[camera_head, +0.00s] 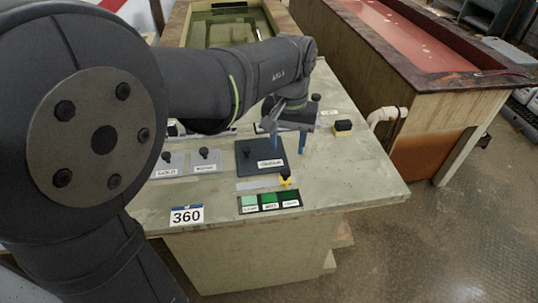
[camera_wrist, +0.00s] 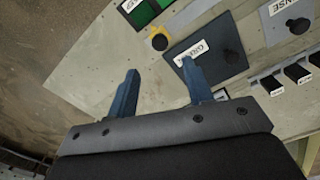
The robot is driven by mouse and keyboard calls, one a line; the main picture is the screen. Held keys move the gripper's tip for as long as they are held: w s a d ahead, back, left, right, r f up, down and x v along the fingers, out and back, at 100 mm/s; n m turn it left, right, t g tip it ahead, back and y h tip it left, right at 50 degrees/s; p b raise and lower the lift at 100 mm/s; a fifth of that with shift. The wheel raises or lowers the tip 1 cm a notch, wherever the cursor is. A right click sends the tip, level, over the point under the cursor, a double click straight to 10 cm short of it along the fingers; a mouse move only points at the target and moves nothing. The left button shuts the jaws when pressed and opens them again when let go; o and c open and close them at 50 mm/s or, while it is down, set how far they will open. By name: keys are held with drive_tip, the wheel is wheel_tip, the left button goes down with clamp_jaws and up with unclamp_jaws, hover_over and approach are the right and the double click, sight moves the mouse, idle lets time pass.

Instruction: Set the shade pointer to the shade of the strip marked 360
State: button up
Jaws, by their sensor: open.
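The shade pointer is yellow with a dark knob (camera_head: 286,178) and stands near the right end of a pale track, above the darkest square. Below it lies a shade scale (camera_head: 268,201) with light, middle and dark green squares. My gripper (camera_head: 288,142) is open and empty, fingers down, above the bench behind the pointer. In the wrist view the pointer (camera_wrist: 159,42) shows beyond the gap between the fingertips (camera_wrist: 160,70), apart from them.
A dark plate with a knob and label (camera_head: 258,158) lies left of the pointer. Grey knobbed plates (camera_head: 206,160) are farther left. A dark block (camera_head: 342,128) and a white pipe (camera_head: 385,115) are at the right. The bench's front right (camera_head: 355,185) is clear.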

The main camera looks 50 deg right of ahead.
sight(285, 171)
wheel_tip(285, 171, down, 9)
drive_tip(key=shift+r, duration=0.1)
idle(0.3)
clamp_jaws()
